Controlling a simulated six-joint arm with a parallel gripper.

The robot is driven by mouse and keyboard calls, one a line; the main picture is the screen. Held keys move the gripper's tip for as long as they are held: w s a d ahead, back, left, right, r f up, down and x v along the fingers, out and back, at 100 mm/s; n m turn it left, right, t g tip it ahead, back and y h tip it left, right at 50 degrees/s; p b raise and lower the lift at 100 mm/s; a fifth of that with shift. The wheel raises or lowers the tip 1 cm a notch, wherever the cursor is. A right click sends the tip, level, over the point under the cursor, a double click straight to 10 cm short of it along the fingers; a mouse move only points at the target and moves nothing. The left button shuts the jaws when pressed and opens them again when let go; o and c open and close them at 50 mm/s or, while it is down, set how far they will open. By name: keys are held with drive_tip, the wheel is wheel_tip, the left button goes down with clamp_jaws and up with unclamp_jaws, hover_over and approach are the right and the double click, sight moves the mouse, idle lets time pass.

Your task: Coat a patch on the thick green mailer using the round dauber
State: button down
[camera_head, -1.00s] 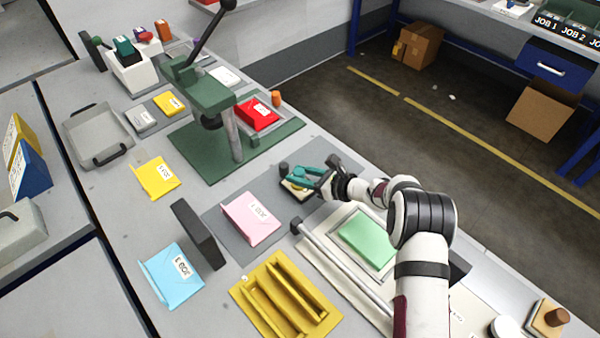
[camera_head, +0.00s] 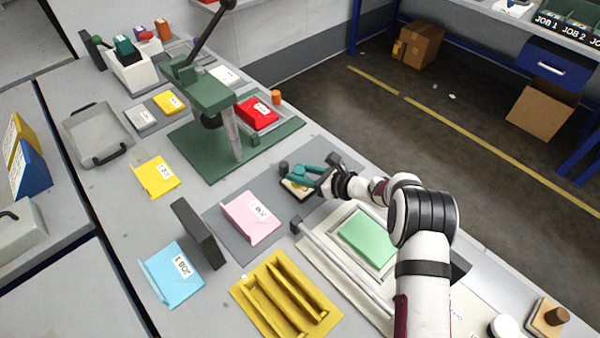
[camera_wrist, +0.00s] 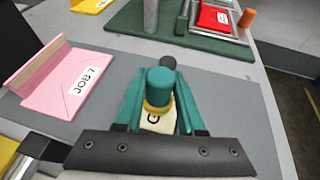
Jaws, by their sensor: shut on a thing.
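The round dauber (camera_wrist: 160,82) shows in the wrist view as an upright teal cylinder with a yellow ring near its lower end. My gripper (camera_wrist: 158,90) has its teal fingers shut on it, one on each side. In the head view my gripper (camera_head: 310,178) is over a small dark-edged tray (camera_head: 292,194) with a pale pad, right of the pink mailer. Whether the dauber touches the pad is hidden. A flat light-green piece (camera_head: 367,238), which looks like the green mailer, lies in a pale frame nearer the camera, beside my arm. I see no label on it.
A pink mailer (camera_head: 250,217) lies on the grey mat, left of my gripper. A dark upright block (camera_head: 198,234), a blue mailer (camera_head: 173,276) and a yellow slotted rack (camera_head: 284,300) stand nearer. A green lever press (camera_head: 208,95) stands behind. A metal rail (camera_head: 345,268) borders the pale frame.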

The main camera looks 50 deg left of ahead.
sight(300, 170)
drive_tip(key=shift+r, duration=3.3)
